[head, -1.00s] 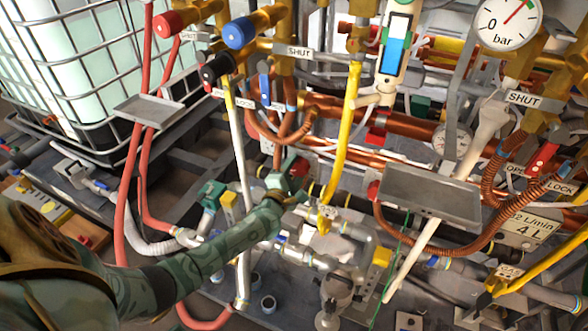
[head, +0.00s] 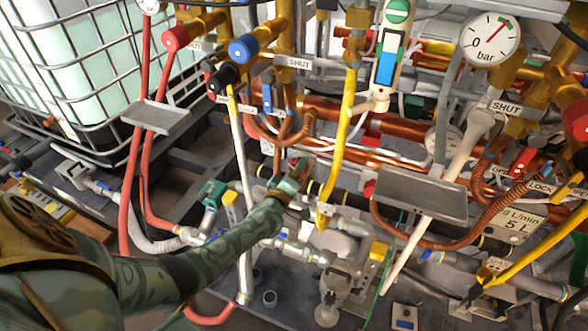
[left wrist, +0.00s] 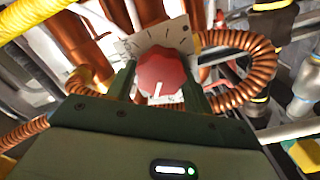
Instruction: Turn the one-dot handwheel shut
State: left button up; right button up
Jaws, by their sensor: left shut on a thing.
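My left gripper (head: 294,176) reaches in from the left, low among the pipes in the head view. In the left wrist view its two fingers (left wrist: 160,82) are shut on a red knob (left wrist: 158,68) with a white pointer line, in front of a pale plate (left wrist: 172,32) with dark tick marks. Handwheels show above in the head view: a red one (head: 175,38), a blue one (head: 243,47), a black one (head: 222,76) and a large red one (head: 576,122) at the right edge. I cannot make out dots on any of them. My right gripper is out of view.
A round bar gauge (head: 490,38) is at the upper right. A grey tray (head: 420,194) and a smaller tray (head: 156,116) stand out before the pipes. A yellow pipe (head: 345,140) passes right of my left gripper. A caged tank (head: 70,75) fills the upper left.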

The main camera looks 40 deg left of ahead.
pick_arm(q)
jog(key=shift+d+f+m+p, duration=0.15)
jog(key=shift+m+p, duration=0.2)
jog(key=shift+m, duration=2.45)
jog(key=shift+d+r+m+p, duration=0.1)
jog(key=shift+m+p, duration=0.25)
jog(key=shift+m, duration=2.45)
jog(key=o, duration=0.7)
